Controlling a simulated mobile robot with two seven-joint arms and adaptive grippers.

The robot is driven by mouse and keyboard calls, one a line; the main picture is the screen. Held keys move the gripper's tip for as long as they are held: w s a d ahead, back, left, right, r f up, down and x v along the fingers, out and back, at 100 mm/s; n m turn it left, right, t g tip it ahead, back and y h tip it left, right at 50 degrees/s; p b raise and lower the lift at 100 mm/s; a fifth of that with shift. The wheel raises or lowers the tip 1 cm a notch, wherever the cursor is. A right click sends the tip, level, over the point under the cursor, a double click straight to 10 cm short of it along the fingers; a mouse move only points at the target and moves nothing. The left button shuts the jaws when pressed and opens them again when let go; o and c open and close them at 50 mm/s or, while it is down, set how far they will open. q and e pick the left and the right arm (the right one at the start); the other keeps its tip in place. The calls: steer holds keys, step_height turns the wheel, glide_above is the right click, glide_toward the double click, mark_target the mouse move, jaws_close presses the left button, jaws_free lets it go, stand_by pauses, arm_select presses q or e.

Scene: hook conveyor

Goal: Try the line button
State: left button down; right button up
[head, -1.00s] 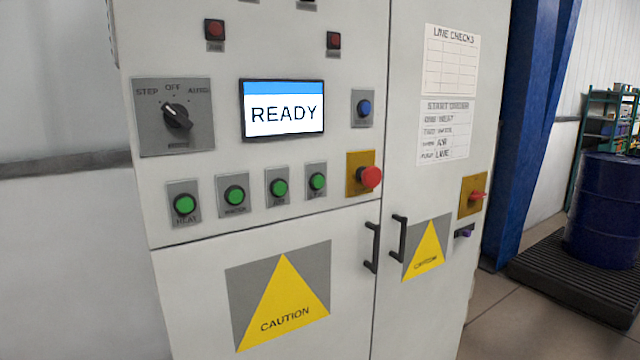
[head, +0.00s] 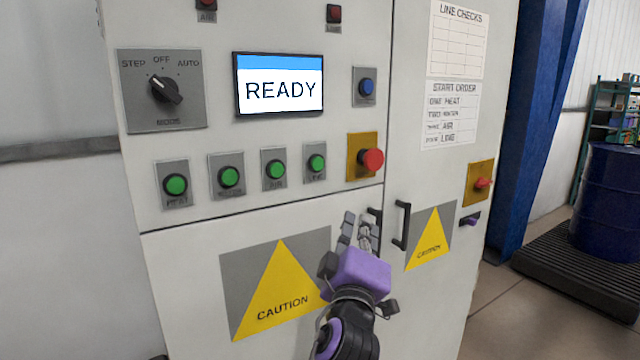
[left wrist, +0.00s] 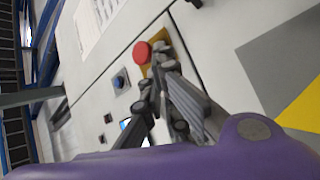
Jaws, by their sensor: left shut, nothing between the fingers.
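The green line button (head: 316,163) is the rightmost of the row of green buttons on the cabinet's left door panel in the head view. The label below it reads LINE and it looks unlit. The screen (head: 280,85) above it reads READY. My left gripper (head: 358,225) is shut and empty in front of the cabinet, below and right of the line button and apart from it. In the left wrist view its fingers (left wrist: 160,70) show close to the red mushroom button (left wrist: 141,53). The line button cannot be made out there. My right gripper is not in view.
Other green buttons, including the air button (head: 274,169), sit left of the line button. The red mushroom button (head: 371,160) stands out at its right. Door handles (head: 401,226) stick out below. A mode knob (head: 164,90) and a blue button (head: 366,87) are above.

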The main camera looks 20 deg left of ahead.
mark_target(318, 164)
arm_select(q)
step_height(318, 164, up, 8)
steer(key=n+t+y, duration=0.1)
steer(key=n, duration=0.2)
steer(key=shift+s+d+r, duration=0.15)
steer(key=shift+d, duration=0.05)
steer(key=w+a, duration=0.5)
steer(key=a, duration=0.2)
steer(key=shift+w, duration=0.2)
stand_by(0.9)
steer(key=shift+w+a, duration=0.1)
stand_by(0.3)
